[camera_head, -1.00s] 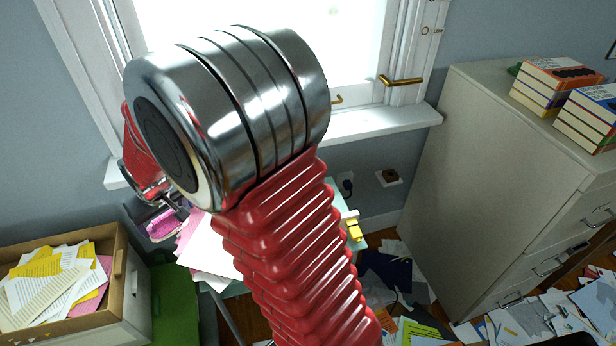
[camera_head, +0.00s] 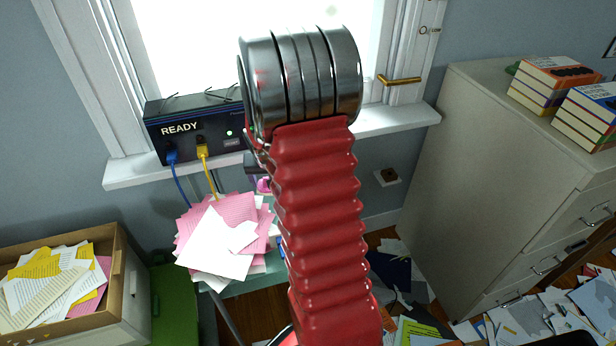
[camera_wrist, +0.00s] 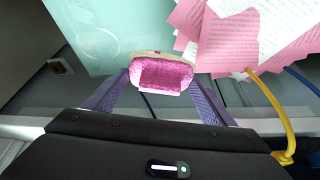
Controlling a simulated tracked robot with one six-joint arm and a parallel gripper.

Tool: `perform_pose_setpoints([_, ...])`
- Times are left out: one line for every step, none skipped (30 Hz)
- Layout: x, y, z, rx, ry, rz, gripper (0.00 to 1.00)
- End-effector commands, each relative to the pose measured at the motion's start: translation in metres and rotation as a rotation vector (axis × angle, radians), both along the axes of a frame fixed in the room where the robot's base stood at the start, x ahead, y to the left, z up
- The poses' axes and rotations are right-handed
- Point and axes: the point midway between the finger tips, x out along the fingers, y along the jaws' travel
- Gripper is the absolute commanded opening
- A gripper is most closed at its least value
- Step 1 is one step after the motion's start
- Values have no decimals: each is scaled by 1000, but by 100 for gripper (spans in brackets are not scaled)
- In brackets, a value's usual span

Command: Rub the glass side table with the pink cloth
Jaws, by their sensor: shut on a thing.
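The pink cloth (camera_wrist: 162,76), a fuzzy pink pad with a pale edge, is held between the purple fingers of my gripper (camera_wrist: 160,88) in the wrist view. In the head view only a bit of pink (camera_head: 263,185) shows beside my red arm, which hides most of my gripper. The glass side table (camera_wrist: 100,30) is a pale teal pane beyond the cloth in the wrist view. Its front edge (camera_head: 250,284) shows below the papers in the head view. I cannot tell whether the cloth touches the glass.
Pink and white papers (camera_head: 215,240) cover the table's left part. A black box reading READY (camera_head: 195,128) stands on the windowsill, with blue and yellow cables hanging down. A paper-filled carton (camera_head: 118,270) stands left, a cabinet (camera_head: 480,150) right. Loose papers litter the floor.

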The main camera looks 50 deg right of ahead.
Motion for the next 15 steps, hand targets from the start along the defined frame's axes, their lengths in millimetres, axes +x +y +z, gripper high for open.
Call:
perform_pose_setpoints([-11,-20,-5,1,0,-48,60])
perform_pose_setpoints([-17,-29,-6,1,0,-73,60])
perform_pose_setpoints([-24,-42,-9,0,-1,-105,60])
perform_pose_setpoints([-30,-50,-11,0,-2,-128,60])
perform_pose_setpoints([-35,-57,-12,1,-3,-149,60])
perform_pose_setpoints([-41,-66,-14,0,-3,-172,60])
perform_pose_setpoints([-45,-72,-16,1,-3,-187,60])
perform_pose_setpoints([-48,-76,-17,0,-4,-201,60])
perform_pose_setpoints([-51,-81,-18,0,-6,-213,60])
perform_pose_setpoints([-53,-84,-18,0,-6,-222,60])
perform_pose_setpoints([-55,-86,-18,0,-6,-227,60])
perform_pose_setpoints([-56,-87,-19,0,-7,-233,60])
perform_pose_setpoints([-57,-88,-19,0,-7,-234,60])
perform_pose_setpoints([-57,-88,-19,0,-7,-235,60])
perform_pose_setpoints([-57,-88,-19,0,-7,-234,60])
